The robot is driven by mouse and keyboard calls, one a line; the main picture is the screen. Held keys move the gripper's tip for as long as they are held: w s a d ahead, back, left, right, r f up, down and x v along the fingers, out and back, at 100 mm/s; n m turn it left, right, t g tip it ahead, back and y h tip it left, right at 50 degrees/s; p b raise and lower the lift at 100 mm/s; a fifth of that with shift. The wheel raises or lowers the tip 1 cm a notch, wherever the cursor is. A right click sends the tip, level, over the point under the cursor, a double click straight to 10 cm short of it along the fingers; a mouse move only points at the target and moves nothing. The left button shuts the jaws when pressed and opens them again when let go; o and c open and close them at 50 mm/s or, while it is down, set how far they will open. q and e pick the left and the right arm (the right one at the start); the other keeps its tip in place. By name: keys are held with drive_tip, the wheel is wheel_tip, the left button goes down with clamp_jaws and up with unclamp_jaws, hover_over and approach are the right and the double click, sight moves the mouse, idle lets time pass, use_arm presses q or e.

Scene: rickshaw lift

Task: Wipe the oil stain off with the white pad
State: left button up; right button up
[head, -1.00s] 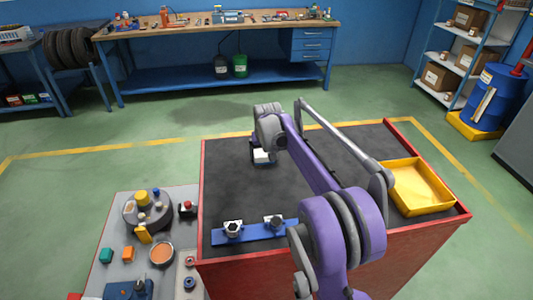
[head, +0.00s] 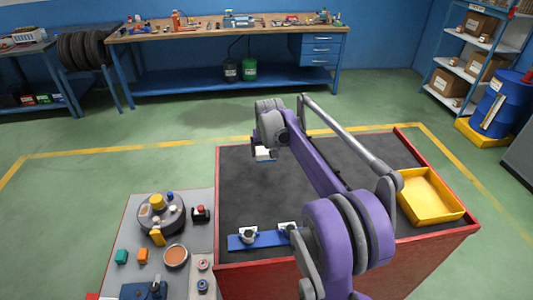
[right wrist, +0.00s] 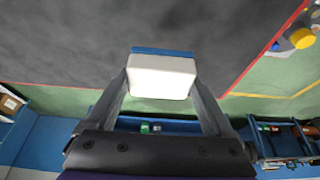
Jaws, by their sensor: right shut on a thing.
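My right gripper (head: 265,150) is shut on the white pad (head: 263,154), over the far left part of the dark worktop (head: 250,205). In the right wrist view the pad (right wrist: 162,76) sits between the two fingers, a white block with a blue strip along one edge. I cannot tell whether the pad touches the worktop. I can make out no clear oil stain; the dark surface looks faintly mottled and my arm covers part of it. My left gripper is not in view.
The worktop has a raised red rim (head: 216,195). A yellow tray (head: 430,197) stands at its right and a blue bar with knobs (head: 266,238) at its front. A grey side table (head: 190,250) holds a round fixture and small parts at the left.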

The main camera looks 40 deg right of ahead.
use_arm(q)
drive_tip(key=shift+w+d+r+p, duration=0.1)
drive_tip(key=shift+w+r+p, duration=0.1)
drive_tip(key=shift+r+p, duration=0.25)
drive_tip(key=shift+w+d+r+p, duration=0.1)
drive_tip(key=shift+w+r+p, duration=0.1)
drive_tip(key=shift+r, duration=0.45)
use_arm(e)
drive_tip(key=shift+r, duration=1.45)
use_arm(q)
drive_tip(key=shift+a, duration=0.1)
use_arm(e)
drive_tip(key=shift+f, duration=0.1)
